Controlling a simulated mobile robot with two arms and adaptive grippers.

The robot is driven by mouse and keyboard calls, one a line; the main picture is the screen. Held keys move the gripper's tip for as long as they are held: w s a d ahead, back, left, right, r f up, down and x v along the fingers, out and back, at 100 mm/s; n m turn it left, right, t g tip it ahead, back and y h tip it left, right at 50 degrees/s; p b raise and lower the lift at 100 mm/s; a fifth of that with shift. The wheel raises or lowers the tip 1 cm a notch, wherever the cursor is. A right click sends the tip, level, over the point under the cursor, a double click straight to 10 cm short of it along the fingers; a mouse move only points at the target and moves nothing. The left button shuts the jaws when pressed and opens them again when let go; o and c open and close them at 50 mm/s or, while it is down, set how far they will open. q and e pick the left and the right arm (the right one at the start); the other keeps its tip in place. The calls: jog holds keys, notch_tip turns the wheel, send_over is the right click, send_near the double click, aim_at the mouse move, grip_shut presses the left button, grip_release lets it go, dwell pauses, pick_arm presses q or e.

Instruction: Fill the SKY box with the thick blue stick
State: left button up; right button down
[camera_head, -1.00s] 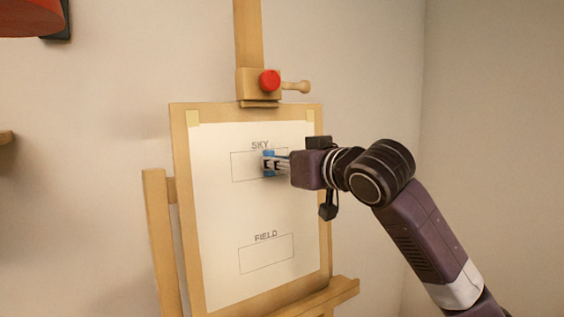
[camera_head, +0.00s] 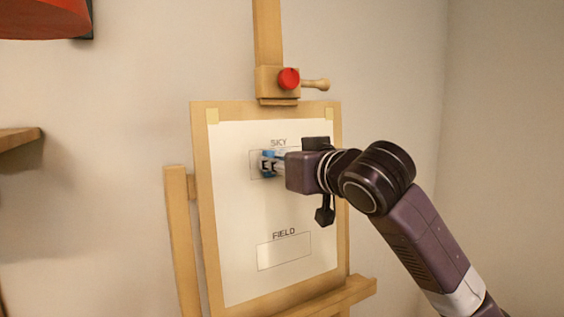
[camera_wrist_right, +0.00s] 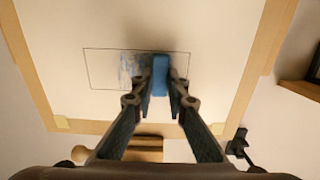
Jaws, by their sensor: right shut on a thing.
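The paper (camera_head: 235,225) on the easel board has an outlined SKY box (camera_head: 254,170) near its top. My right gripper (camera_head: 268,163) is in front of this box's left half. It is shut on the thick blue stick (camera_head: 268,154), which also shows between the fingers in the right wrist view (camera_wrist_right: 160,75). The wrist view shows the paper upside down. There, pale, patchy blue strokes (camera_wrist_right: 128,68) lie inside the box beside the stick; its far left and far right parts look bare. I cannot tell whether the stick's tip touches the paper. My left gripper is not in view.
The FIELD box (camera_head: 284,251) lower on the paper is empty. The easel's wooden frame (camera_head: 205,200) surrounds the paper, with a ledge (camera_head: 345,293) below and a red knob (camera_head: 288,78) above. A wooden shelf (camera_head: 20,138) is at the left.

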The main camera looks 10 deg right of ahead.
aim_at(251, 164)
jog(key=shift+s+a, duration=0.3)
jog(key=shift+a, duration=0.55)
jog(key=shift+s+a, duration=0.3)
jog(key=shift+a, duration=0.55)
jog(key=shift+a+r+p, duration=0.1)
jog(key=shift+p, duration=0.2)
jog(key=shift+w+d+p, duration=1.3)
jog(key=shift+w+d, duration=1.05)
jog(key=shift+d, duration=4.15)
jog(key=shift+s+a+p, duration=0.4)
jog(key=shift+s+a, duration=0.4)
jog(key=shift+a, duration=1.35)
jog(key=shift+s+a+p, duration=0.4)
jog(key=shift+s+a, duration=0.4)
jog(key=shift+a, duration=1.4)
jog(key=shift+s+a+p, duration=0.4)
jog(key=shift+s+a, duration=0.4)
jog(key=shift+a, duration=1.35)
jog(key=shift+d, duration=0.15)
